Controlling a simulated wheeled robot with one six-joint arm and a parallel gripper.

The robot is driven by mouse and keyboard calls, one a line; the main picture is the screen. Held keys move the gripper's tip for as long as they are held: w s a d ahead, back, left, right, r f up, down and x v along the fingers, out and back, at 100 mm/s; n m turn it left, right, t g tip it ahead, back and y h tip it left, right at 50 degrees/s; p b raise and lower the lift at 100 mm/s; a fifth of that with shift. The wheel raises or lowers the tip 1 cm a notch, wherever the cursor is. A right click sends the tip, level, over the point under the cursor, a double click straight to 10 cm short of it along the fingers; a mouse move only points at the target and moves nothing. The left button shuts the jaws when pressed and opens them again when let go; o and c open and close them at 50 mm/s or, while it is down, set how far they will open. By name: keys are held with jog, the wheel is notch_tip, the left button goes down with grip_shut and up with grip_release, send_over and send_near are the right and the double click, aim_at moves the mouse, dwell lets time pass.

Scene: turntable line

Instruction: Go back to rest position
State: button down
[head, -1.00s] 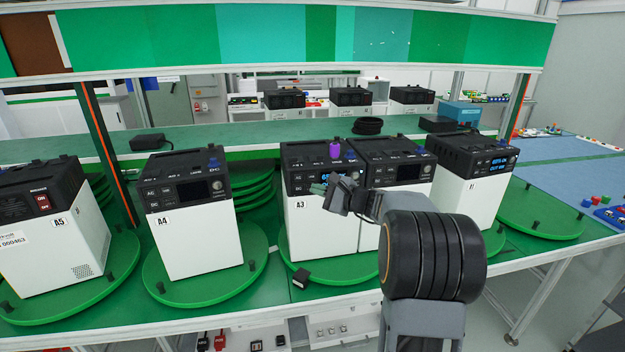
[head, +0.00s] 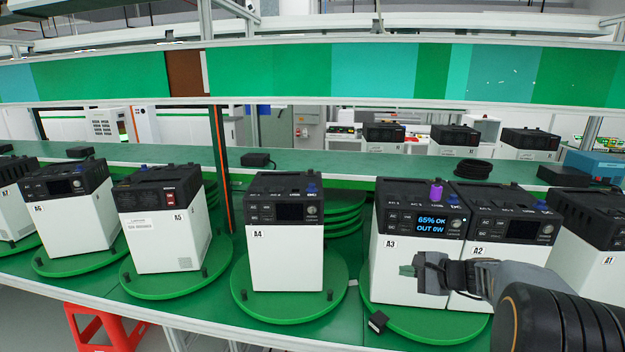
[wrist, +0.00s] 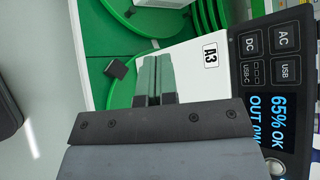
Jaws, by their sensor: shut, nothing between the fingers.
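My gripper (head: 408,270) is shut and empty. In the head view it is in front of the white lower front of unit A3 (head: 388,292), below its black control panel. In the wrist view the two gripper fingers (wrist: 153,78) lie together. The A3 label and part of the panel (wrist: 275,90) show to their right. The A3 screen (head: 431,224) reads "65% OK OUT 0W". A purple piece (head: 436,192) stands on top of A3. My arm hides part of unit A2 (head: 513,247).
Units A4 (head: 287,262), A5 (head: 160,245) and A6 (head: 72,230) stand on green turntables to the left. A1 (head: 595,245) is at the right. A small black block (head: 377,321) lies by A3's turntable. A red stool (head: 100,330) is below the bench.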

jog(key=s+a+n+g+h, duration=0.2)
jog(key=s+a+n+h, duration=0.2)
jog(key=s+n, duration=0.4)
jog(key=s+a+f+n+g+h, duration=0.1)
jog(key=s+a+n+g+h, duration=0.2)
jog(key=s+n, duration=0.5)
jog(key=shift+s+a+f+g+h, duration=0.25)
jog(key=shift+s+a+h, duration=0.85)
jog(key=shift+s, duration=2.5)
